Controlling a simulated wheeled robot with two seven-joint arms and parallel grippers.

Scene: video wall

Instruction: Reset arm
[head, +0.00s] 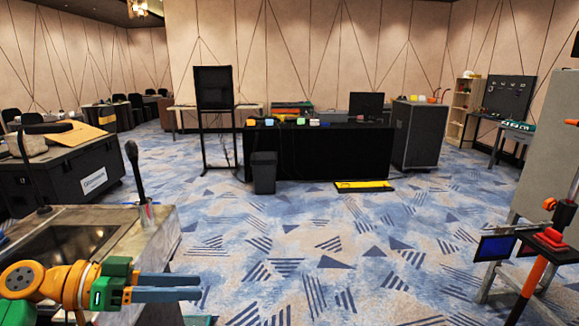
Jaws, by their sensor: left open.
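My left gripper (198,287) reaches in at the lower left, with orange and green parts and two grey-blue fingers pointing right. The fingers lie nearly level, close together in this view with a small gap, and nothing shows between them. The gripper is open and empty, in front of the near counter (150,225). My right gripper is not in view.
A black-draped table (318,160) stands ahead, with a dark bin (264,172) beside it and a yellow item (364,186) on the floor. An orange-and-black stand (540,262) is near right. The patterned carpet (320,245) between is clear.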

